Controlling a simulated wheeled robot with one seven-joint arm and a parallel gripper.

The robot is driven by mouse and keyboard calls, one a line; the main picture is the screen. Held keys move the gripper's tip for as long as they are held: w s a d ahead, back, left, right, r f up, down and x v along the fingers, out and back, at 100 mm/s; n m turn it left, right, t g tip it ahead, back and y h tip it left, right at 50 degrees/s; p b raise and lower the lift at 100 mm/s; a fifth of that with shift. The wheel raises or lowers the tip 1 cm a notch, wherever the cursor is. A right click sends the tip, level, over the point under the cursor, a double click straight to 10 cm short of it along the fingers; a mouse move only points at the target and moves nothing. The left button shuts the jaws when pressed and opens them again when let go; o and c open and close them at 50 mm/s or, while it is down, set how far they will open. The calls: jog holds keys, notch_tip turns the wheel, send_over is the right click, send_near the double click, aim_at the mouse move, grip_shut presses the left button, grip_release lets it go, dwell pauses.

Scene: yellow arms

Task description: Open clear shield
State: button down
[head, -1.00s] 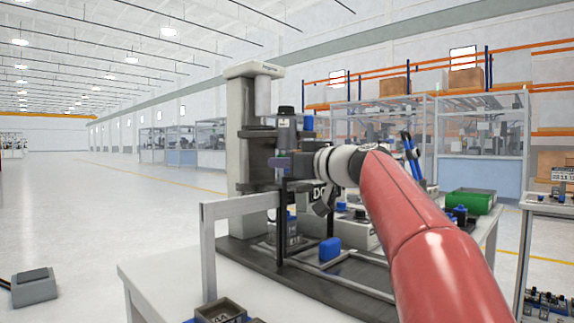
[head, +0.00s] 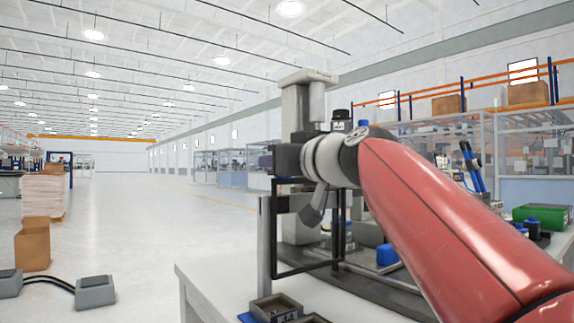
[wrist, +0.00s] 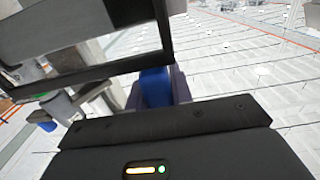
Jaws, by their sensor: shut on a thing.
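The clear shield is a see-through panel in a black frame (head: 308,270), standing out in front of the grey press machine (head: 297,105) in the head view. In the wrist view, its black frame (wrist: 95,74) and clear pane fill the upper left. My gripper (wrist: 158,86) is shut on a blue handle (wrist: 155,90) at the frame's edge.
The machine stands on a white table (head: 205,275) with dark bins (head: 276,308) at the front. A blue part (head: 386,255) lies on the machine's base, and a green bin (head: 540,215) is at right. Grey foot pedals (head: 95,291) are on the floor at left. Open floor lies left of the table.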

jog(key=c, duration=1.2)
grip_release()
jog(key=shift+c, duration=0.2)
jog(key=b+v, duration=0.2)
jog(key=v, duration=0.5)
jog(key=shift+s+d, duration=0.2)
jog(key=shift+s, duration=0.15)
